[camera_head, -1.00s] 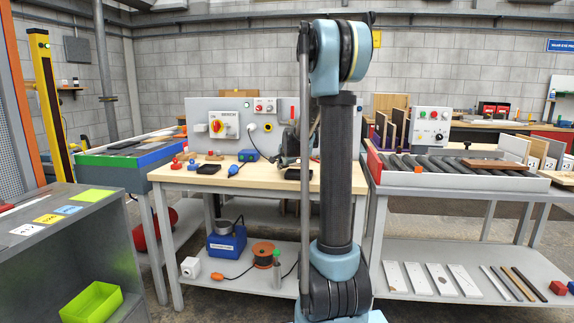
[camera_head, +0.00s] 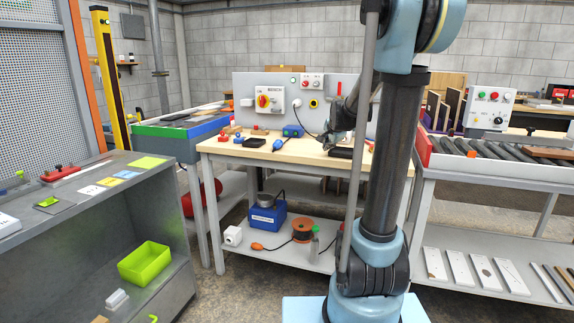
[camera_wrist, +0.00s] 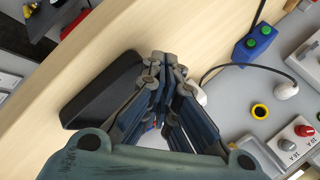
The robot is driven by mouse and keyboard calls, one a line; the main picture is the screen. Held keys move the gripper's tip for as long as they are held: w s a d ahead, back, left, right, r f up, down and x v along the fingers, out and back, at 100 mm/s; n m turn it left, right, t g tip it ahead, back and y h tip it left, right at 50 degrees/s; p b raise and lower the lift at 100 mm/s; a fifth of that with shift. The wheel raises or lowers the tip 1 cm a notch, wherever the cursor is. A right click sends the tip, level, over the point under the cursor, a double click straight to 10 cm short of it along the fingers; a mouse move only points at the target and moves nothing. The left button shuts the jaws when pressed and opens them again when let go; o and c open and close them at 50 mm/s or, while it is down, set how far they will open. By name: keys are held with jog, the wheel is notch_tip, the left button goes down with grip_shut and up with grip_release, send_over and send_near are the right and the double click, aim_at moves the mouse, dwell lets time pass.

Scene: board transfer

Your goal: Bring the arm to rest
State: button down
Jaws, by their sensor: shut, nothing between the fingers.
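My gripper (camera_wrist: 162,68) is shut and empty in the wrist view, its fingertips drawn together above the wooden bench top (camera_wrist: 85,75). A black flat tray-like object (camera_wrist: 98,92) lies on the bench beside the fingers, to the left in that view. In the head view my gripper (camera_head: 330,137) is small and partly hidden behind my own arm, over the right part of the workbench (camera_head: 225,147). My arm stands upright in front of the bench, its upper end cut off by the frame.
The bench carries a grey back panel (camera_head: 345,95) with a red and yellow switch and a blue button box (camera_head: 293,131). A roller conveyor (camera_head: 490,150) stands at right. A grey shelf unit with a green bin (camera_head: 145,262) stands at left. The floor between shows some room.

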jog(key=s+f+n+g, duration=0.2)
jog(key=s+f+n, duration=0.2)
jog(key=s, duration=1)
jog(key=s+d+f+n+g, duration=0.1)
jog(key=s+f+n, duration=0.3)
jog(key=s, duration=1.1)
jog(key=s+f+n+g, duration=0.3)
jog(key=s+f, duration=0.4)
jog(key=s, duration=0.7)
jog(key=shift+s+d+n+g+h, duration=0.2)
jog(key=shift+n+g+h, duration=0.1)
jog(key=shift+n, duration=0.6)
